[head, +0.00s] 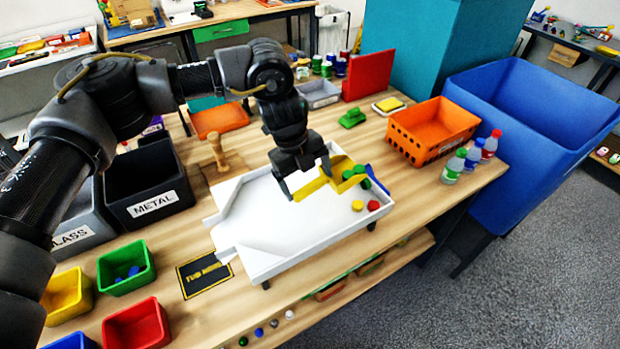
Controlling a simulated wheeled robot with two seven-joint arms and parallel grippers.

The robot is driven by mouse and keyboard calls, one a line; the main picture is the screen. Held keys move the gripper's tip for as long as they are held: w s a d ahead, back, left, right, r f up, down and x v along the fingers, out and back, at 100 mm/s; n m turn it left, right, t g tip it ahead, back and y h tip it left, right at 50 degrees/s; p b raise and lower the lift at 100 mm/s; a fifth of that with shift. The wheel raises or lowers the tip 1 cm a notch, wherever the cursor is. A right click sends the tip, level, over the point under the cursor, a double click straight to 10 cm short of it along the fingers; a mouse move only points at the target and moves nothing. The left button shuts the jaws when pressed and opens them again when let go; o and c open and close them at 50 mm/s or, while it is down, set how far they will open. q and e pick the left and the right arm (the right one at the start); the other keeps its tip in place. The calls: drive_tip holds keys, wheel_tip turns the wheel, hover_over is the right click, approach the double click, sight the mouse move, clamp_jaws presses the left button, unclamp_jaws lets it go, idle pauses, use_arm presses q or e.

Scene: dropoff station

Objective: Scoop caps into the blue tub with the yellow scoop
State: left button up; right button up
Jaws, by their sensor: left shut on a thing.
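My left gripper (306,184) is shut on the yellow scoop (312,187), over the white tray (290,232). The scoop's wide end points right, and green caps (358,170) show at it; I cannot tell whether they lie in it or behind it. A yellow cap (357,205) and a red cap (373,205) lie in the tray just in front of the scoop. A blue piece (377,180) is at the tray's right end. A small blue bin (70,342) is cut off at the lower left; I cannot tell whether it is the tub. My right gripper is out of view.
A black mat (205,272) with yellow lettering lies bare left of the tray. Yellow, green and red bins (137,325) stand at the lower left. An orange basket (433,130), bottles (472,155) and a large blue container (540,110) are at the right.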

use_arm(q)
drive_tip(key=shift+s+p+v, duration=0.25)
drive_tip(key=shift+p+v, duration=0.35)
drive_tip(key=shift+v, duration=0.45)
drive_tip(key=shift+s+p+v, duration=0.2)
drive_tip(key=shift+p+v, duration=0.45)
drive_tip(key=shift+v, duration=0.35)
drive_tip(key=shift+s+p+v, duration=0.25)
drive_tip(key=shift+p+v, duration=0.35)
drive_tip(key=shift+v, duration=0.45)
